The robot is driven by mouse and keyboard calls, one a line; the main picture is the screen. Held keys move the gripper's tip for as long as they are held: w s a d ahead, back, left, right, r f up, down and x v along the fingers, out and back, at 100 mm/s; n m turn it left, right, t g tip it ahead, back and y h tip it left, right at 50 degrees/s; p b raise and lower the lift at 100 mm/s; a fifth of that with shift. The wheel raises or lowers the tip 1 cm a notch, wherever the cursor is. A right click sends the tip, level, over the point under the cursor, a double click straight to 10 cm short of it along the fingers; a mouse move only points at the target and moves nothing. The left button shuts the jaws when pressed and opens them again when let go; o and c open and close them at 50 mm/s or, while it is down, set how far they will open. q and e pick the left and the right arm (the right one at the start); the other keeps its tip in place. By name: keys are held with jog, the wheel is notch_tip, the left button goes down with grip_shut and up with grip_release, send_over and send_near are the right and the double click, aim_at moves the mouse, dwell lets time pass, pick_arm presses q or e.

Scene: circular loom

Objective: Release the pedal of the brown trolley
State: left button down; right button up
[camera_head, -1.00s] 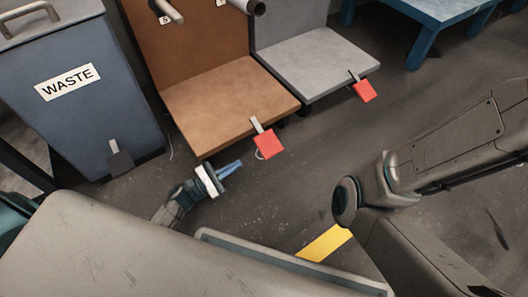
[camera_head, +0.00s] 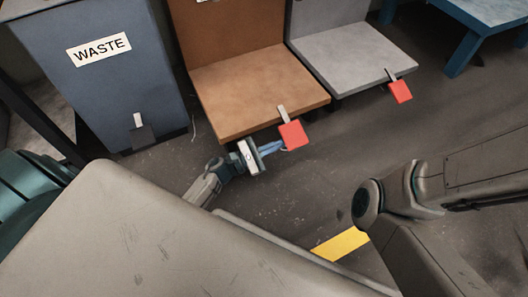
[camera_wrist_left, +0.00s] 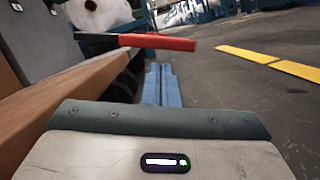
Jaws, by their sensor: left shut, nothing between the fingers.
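The brown trolley (camera_head: 240,88) has a flat brown deck and an upright back panel. Its pedal (camera_head: 293,135) is a red plate on a grey lever at the deck's front edge. In the left wrist view the red pedal (camera_wrist_left: 157,41) shows almost edge-on, with the brown deck edge (camera_wrist_left: 75,95) to the left. My left gripper (camera_head: 274,148) is shut and empty, its blue fingertips close to the pedal's lower left. In the left wrist view its fingers (camera_wrist_left: 162,85) show below the pedal; I cannot tell whether they touch it. My right gripper is not in view.
A grey trolley (camera_head: 350,58) with a similar red pedal (camera_head: 400,91) stands to the right. A blue waste bin (camera_head: 105,85) with a dark pedal (camera_head: 142,138) stands to the left. A blue table (camera_head: 490,20) is at the top right. The floor around a yellow strip (camera_head: 340,244) is clear.

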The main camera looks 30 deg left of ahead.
aim_at(288, 141)
pick_arm(q)
jog(key=shift+b+x, duration=0.3)
jog(key=shift+x, duration=1.3)
jog(key=shift+s+d+r+n+p, duration=0.15)
jog(key=shift+r+n+p, duration=0.25)
jog(key=n, duration=0.1)
jog(key=r+n+p, duration=0.1)
jog(key=r+n+t+y+p, duration=0.1)
jog(key=shift+s+d+r+n, duration=0.25)
jog(key=shift+s+d+n, duration=0.05)
jog(key=shift+d, duration=0.1)
jog(key=shift+s+d+r, duration=0.15)
jog(key=shift+d+r, duration=0.05)
jog(key=shift+r, duration=0.2)
jog(key=shift+f, duration=0.1)
